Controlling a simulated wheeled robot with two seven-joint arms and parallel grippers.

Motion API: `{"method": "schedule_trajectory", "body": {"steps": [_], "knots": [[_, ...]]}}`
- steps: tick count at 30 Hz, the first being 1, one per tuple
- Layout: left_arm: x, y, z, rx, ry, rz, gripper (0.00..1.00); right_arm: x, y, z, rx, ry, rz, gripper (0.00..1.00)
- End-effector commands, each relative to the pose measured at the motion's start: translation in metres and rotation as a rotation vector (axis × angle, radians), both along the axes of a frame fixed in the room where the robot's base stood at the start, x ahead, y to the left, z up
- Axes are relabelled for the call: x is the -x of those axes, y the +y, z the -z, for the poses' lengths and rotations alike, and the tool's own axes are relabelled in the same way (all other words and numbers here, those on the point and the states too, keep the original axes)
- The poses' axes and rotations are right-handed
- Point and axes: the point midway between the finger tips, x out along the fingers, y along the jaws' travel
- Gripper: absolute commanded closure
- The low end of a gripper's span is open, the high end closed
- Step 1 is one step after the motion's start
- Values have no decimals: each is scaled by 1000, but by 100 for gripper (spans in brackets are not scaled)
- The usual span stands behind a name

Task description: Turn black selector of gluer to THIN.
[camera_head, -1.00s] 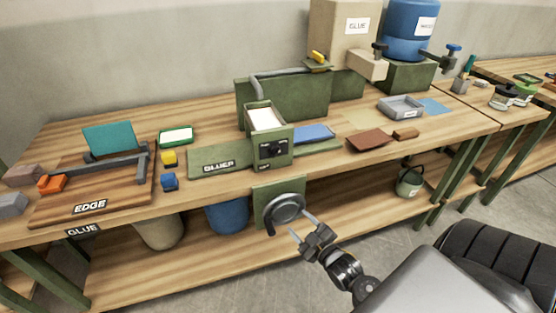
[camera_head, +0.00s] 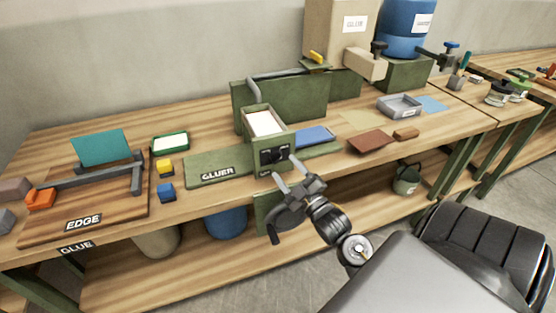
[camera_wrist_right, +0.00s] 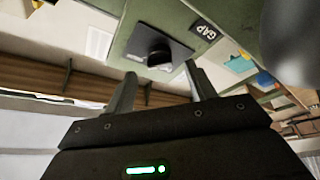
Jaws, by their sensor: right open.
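The green gluer (camera_head: 225,167) stands on the bench, with a white-topped box part at its front. Its black selector (camera_head: 274,155) is on the front face of that box. In the right wrist view the black selector (camera_wrist_right: 157,50) is a round knob on a dark square plate, beside a "GAP" label (camera_wrist_right: 204,31). No THIN mark can be read. My right gripper (camera_head: 284,174) is open and empty, just in front of and below the selector. In the wrist view its fingers (camera_wrist_right: 160,85) lie either side of the knob's line, apart from it. My left gripper is not in view.
A dark round handle (camera_head: 285,226) hangs at the bench front below the gluer. A blue pad (camera_head: 314,136) lies right of the gluer.

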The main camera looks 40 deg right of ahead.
Motion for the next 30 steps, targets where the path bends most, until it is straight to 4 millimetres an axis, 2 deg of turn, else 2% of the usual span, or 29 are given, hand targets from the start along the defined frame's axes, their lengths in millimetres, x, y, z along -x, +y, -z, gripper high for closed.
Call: {"method": "schedule_trajectory", "body": {"steps": [3, 7, 19, 27, 29, 30], "knots": [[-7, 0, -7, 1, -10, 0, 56, -18, 0, -7, 0, -1, -2, 45], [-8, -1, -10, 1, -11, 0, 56, -30, -1, -10, 1, -1, -2, 45], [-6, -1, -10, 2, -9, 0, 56, -37, 0, -10, 0, 1, -4, 46], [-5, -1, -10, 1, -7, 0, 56, -37, 0, -10, 0, 1, -4, 81], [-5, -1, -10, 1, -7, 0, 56, -37, 0, -9, 0, 1, -4, 89], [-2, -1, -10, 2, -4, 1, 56, -37, 5, -9, -3, 2, -4, 89]]}}
